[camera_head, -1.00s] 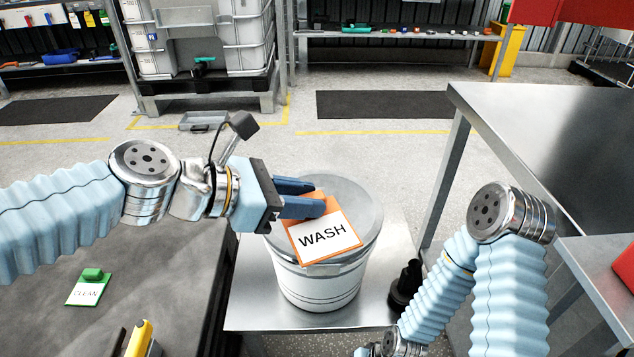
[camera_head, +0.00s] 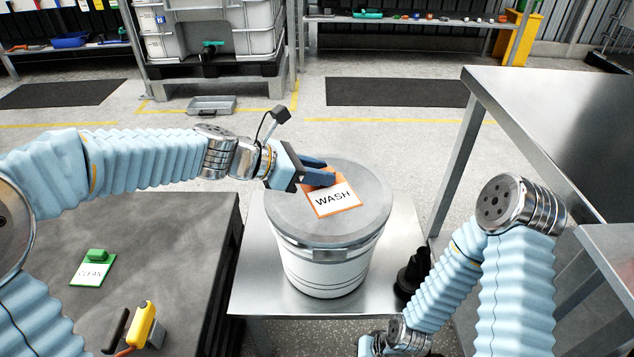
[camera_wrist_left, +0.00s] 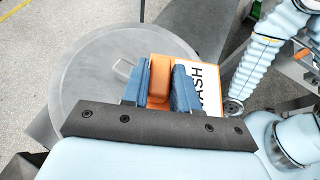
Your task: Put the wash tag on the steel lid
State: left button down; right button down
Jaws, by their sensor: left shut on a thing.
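The wash tag (camera_head: 336,201) is an orange-edged white card reading WASH, with an orange grip block that shows in the left wrist view (camera_wrist_left: 159,82). My left gripper (camera_head: 318,174) is shut on that block. The tag lies over the round grey steel lid (camera_head: 290,215) of a white bucket, towards the lid's middle and right. I cannot tell whether the card touches the lid. The lid also shows in the left wrist view (camera_wrist_left: 90,75). My right arm is at the right, and its gripper is not clearly visible.
The bucket (camera_head: 322,270) stands on a low steel table (camera_head: 258,290). A green CLEAN tag (camera_head: 93,270) and a yellow-handled tool (camera_head: 142,325) lie on the dark table at left. A steel bench (camera_head: 560,120) stands at right. A black object (camera_head: 413,275) is beside the bucket.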

pick_arm(q)
jog(key=shift+f, duration=1.05)
jog(key=shift+f+b, duration=0.45)
jog(key=c, duration=0.8)
grip_release()
jog(key=shift+c, duration=0.2)
jog(key=shift+r, duration=0.2)
jog(key=shift+r+p, duration=0.5)
jog(key=shift+p, duration=0.05)
jog(key=v, duration=1.2)
jog(key=shift+f+p, duration=0.25)
jog(key=shift+p, duration=0.15)
jog(key=shift+a, duration=0.1)
